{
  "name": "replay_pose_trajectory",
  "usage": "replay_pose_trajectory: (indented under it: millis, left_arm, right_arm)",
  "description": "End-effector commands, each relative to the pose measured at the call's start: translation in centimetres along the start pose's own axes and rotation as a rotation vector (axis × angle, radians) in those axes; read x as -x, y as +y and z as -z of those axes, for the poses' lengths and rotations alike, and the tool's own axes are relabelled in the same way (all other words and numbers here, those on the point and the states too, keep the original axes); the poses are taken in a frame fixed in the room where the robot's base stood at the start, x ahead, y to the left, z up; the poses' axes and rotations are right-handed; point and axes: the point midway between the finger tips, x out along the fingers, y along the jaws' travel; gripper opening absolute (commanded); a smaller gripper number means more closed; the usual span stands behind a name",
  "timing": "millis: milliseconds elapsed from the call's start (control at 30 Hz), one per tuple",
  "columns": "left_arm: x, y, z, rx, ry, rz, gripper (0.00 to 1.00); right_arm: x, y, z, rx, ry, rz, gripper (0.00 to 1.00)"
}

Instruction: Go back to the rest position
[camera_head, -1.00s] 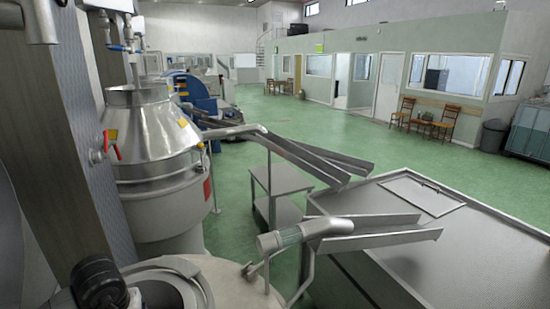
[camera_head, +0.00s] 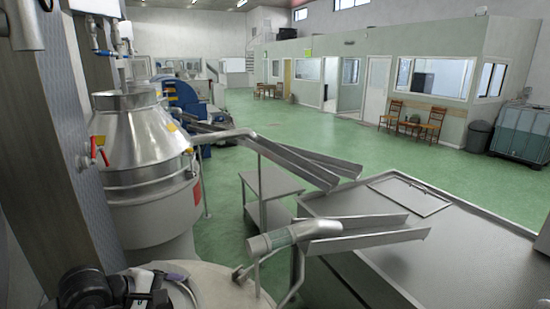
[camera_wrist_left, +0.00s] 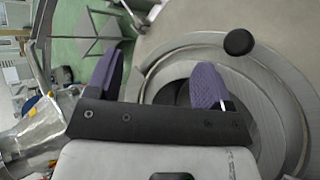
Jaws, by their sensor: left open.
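My left gripper (camera_wrist_left: 157,80) shows in the left wrist view, with its two purple-padded fingers wide apart and nothing between them. Behind the fingers, on the right, is the round metal opening of a machine (camera_wrist_left: 265,60) with a black knob (camera_wrist_left: 239,42) at its rim. I cannot tell the exact gap between fingers and rim. My right gripper is in neither view.
A steel separator (camera_head: 140,145) stands at the left. Two metal chutes (camera_head: 300,165) (camera_head: 345,235) reach right towards a large steel-topped tank (camera_head: 430,230). A small metal table (camera_head: 275,182) stands behind. Green floor (camera_head: 330,130) is open beyond, with chairs (camera_head: 390,112) by the far wall.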

Motion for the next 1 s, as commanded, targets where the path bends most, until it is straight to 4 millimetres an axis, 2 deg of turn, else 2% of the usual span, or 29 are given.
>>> replay_pose_trajectory:
  millis: [133, 267, 400, 600, 700, 800, 900, 1000]
  left_arm:
    - [0.9, 3.4, -4.0, 0.219, -0.227, -0.195, 0.75]
    - [3.1, 6.5, -7.2, 0.429, -0.454, -0.343, 0.75]
    - [6.8, 9.7, -9.8, 0.666, -0.721, -0.478, 0.75]
    - [13.7, 13.7, -11.8, 1.024, -1.155, -0.625, 0.75]
    - [17.4, 15.2, -11.9, 1.227, -1.408, -0.674, 0.75]
    - [20.6, 16.0, -11.0, 1.461, -1.673, -0.705, 0.75]
    - [22.2, 15.6, -9.0, 1.74, -1.924, -0.723, 0.75]
    - [21.8, 13.9, -6.4, 2.068, -2.127, -0.748, 0.75]
  right_arm:
    - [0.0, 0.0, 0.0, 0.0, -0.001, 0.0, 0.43]
    - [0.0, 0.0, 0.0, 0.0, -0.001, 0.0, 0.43]
    - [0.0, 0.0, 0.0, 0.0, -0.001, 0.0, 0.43]
    - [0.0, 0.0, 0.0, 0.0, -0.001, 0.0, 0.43]
    - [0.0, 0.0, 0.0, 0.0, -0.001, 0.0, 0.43]
    - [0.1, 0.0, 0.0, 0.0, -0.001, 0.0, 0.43]
    - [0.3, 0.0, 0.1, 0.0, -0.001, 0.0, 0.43]
    - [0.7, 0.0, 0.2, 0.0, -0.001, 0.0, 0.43]
